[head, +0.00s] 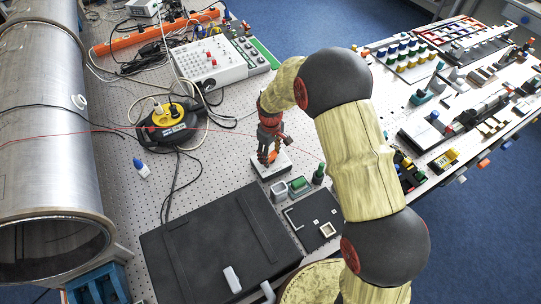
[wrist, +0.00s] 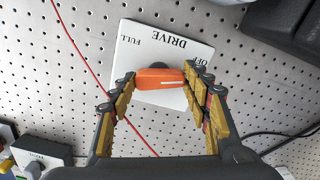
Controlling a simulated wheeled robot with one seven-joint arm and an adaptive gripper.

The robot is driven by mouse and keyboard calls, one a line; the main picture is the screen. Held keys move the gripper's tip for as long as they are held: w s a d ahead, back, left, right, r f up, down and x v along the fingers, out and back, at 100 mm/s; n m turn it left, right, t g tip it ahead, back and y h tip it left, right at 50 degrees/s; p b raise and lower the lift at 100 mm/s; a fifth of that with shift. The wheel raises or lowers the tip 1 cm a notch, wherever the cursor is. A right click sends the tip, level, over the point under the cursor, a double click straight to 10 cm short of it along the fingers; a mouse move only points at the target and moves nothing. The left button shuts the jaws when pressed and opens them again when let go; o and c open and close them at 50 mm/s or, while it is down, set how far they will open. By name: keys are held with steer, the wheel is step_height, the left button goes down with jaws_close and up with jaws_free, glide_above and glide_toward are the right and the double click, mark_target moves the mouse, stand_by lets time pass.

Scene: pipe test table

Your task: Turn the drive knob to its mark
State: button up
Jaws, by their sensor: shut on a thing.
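The drive knob (wrist: 158,79) is an orange bar on a white plate (wrist: 165,45) lettered DRIVE, with FULL at the left and OFF at the right, seen upside down in the wrist view. A white line runs along the knob's right part, pointing right, below the OFF lettering. My gripper (wrist: 160,76) is shut on the knob, one finger at each end of the bar. In the head view my gripper (head: 268,150) points down over the plate (head: 283,162) and largely hides the knob. The lower part of the plate is partly covered by the fingers.
A grey box with a knob (wrist: 42,150) stands lower left in the wrist view. A thin red cable (wrist: 80,50) crosses the perforated table. In the head view, a small green-topped box (head: 299,185), a green-topped post (head: 318,174) and a black case (head: 205,240) lie near the plate.

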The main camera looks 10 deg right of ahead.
mark_target(271, 156)
steer(key=shift+r+n, duration=0.1)
steer(key=shift+n, duration=0.9)
steer(key=shift+w, duration=0.1)
steer(key=o, duration=1.2)
steer(key=shift+c, duration=0.2)
step_height(271, 156, up, 12)
